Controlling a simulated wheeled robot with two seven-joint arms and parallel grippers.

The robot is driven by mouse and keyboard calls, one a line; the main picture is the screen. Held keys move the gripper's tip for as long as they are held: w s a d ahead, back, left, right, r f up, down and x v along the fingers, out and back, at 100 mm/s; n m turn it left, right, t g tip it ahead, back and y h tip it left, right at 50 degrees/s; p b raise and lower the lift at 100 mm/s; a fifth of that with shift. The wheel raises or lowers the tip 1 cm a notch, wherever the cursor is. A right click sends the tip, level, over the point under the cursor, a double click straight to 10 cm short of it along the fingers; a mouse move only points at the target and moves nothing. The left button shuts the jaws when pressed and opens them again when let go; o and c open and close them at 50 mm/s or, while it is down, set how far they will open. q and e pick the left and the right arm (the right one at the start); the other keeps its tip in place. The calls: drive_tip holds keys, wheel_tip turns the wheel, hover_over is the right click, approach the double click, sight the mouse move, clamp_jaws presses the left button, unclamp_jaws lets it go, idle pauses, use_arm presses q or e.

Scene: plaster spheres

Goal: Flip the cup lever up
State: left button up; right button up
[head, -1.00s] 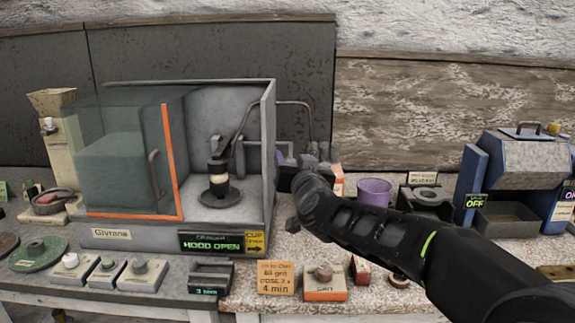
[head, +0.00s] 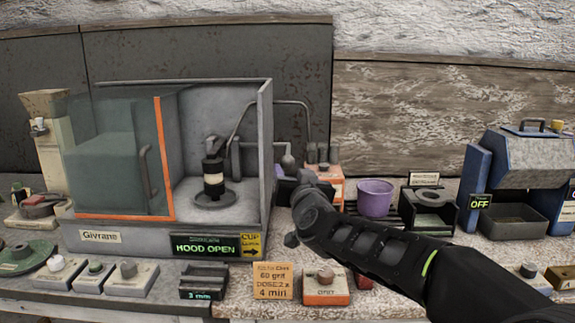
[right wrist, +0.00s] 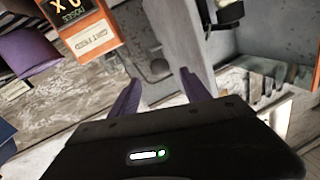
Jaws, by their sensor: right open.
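The grey hood cabinet (head: 265,150) stands open, its glass door (head: 115,160) at the left. A yellow label (head: 250,245) with "CUP" and a right-pointing arrow is at its front right corner. A dark post with a cup-like body (head: 213,178) stands inside. I cannot make out the cup lever clearly; the gripper and wrist cover part of the cabinet's right side. My right gripper (head: 283,185) is beside that outer side wall. In the right wrist view its purple fingers (right wrist: 157,88) are apart, with nothing seen held between them. My left gripper is not in view.
A purple cup (head: 375,197) and an orange box (head: 328,180) stand right of the gripper. A bent pipe (head: 308,115) runs behind it. A tan note card (head: 273,281) and a small orange-fronted box (head: 325,288) are at the front. A blue machine (head: 515,165) is at right.

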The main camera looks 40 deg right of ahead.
sight(289, 165)
drive_tip(key=x, duration=0.7)
drive_tip(key=shift+w+d, duration=0.2)
drive_tip(key=shift+w, duration=0.15)
drive_tip(key=shift+c, duration=0.4)
clamp_jaws()
idle(0.7)
